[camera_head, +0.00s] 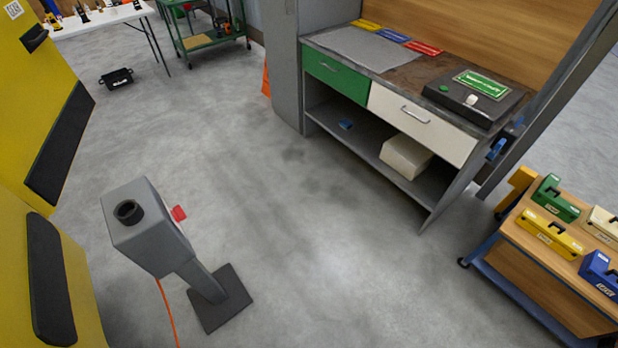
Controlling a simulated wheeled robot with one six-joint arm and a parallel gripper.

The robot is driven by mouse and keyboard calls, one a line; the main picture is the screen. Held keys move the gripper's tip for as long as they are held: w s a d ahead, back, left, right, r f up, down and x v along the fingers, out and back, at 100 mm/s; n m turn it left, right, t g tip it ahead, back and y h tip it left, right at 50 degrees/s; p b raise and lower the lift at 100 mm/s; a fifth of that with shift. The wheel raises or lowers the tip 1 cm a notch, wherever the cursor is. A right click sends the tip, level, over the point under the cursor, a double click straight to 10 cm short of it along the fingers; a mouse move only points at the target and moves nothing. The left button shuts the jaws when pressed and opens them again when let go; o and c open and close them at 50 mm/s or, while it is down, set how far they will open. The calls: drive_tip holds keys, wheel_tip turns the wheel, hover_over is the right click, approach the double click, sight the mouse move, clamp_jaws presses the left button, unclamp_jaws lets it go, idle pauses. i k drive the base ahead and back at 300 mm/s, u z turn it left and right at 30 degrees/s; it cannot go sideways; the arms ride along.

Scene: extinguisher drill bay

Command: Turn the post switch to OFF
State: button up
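The post switch (150,232) stands on the floor at the lower left of the head view. It is a grey box on a slanting-looking grey post with a dark square base plate (222,312). I cannot read any ON or OFF marking or tell the switch's position. My gripper is not in view.
Yellow surfaces with black panels (60,145) line the left edge, close to the post. An orange cable (168,312) hangs below the box. A workbench (470,153) and a cart with coloured cases (540,278) stand right. The middle floor is clear.

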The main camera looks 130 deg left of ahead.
sight(176, 211)
drive_tip(key=z, duration=3.25)
drive_tip(key=k, duration=1.7)
drive_tip(key=z, duration=2.2)
drive_tip(key=k, duration=0.45)
drive_tip(key=u, duration=0.45)
drive_tip(key=i, duration=0.95)
drive_tip(key=z, duration=0.1)
